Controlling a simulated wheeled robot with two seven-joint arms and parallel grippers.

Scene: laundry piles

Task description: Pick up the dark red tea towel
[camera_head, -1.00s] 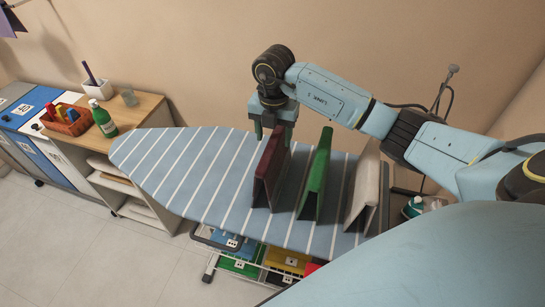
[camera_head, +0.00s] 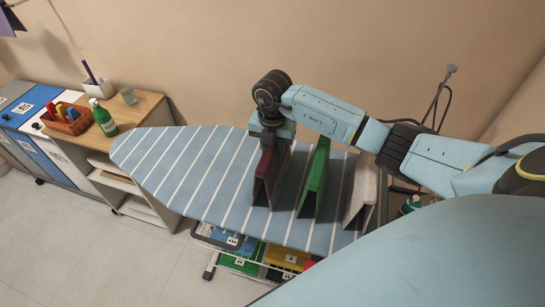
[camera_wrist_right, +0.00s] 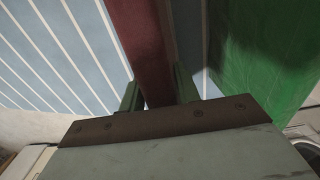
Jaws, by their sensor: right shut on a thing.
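The dark red tea towel (camera_head: 270,175) stands folded like a tent on the striped ironing board (camera_head: 190,165), leftmost of three folded cloths. My right gripper (camera_head: 269,142) is down at the top of its far end. In the right wrist view the dark red towel (camera_wrist_right: 147,50) runs between the two green fingers of my right gripper (camera_wrist_right: 158,92), which are shut on it. The towel still appears to stand on the board. The pinched edge is partly hidden by the gripper body. My left gripper is not in view.
A green folded cloth (camera_head: 315,180) stands close to the right of the red one, and a pale cloth (camera_head: 361,190) stands beyond it. The board's left part is clear. A wooden cabinet (camera_head: 140,108) at the left holds a green bottle (camera_head: 103,118) and an orange basket (camera_head: 67,120).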

